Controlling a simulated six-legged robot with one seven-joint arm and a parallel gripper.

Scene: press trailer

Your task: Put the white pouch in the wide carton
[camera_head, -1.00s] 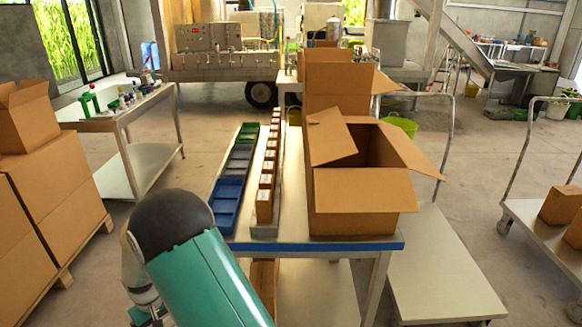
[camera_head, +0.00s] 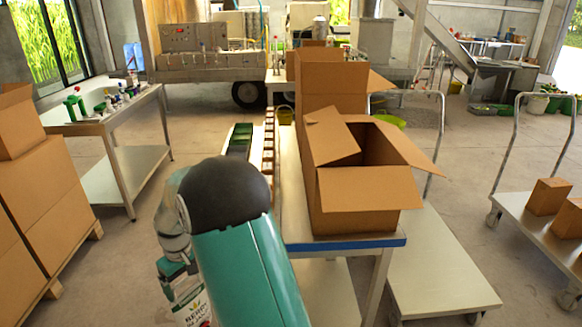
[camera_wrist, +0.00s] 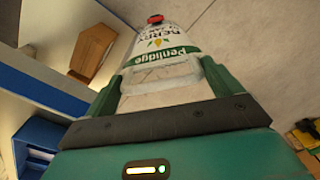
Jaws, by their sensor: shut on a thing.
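The white pouch (camera_head: 190,303) has printed lettering and hangs below my forearm in the head view. It also shows in the wrist view (camera_wrist: 165,45), with a red cap at its far end. My gripper (camera_wrist: 163,82) is shut on it, with a green finger on each side. The wide carton (camera_head: 358,206) stands open on the table, its flaps spread outward. The pouch is left of the carton and apart from it. The carton's inside is mostly dark and partly hidden by a flap.
A taller open carton (camera_head: 333,88) stands behind the wide one. A row of small brown boxes (camera_head: 268,150) and a green tray (camera_head: 240,134) lie left of it, partly hidden by my arm. The table's blue front edge (camera_head: 345,244) and a flat trolley (camera_head: 440,275) are nearby.

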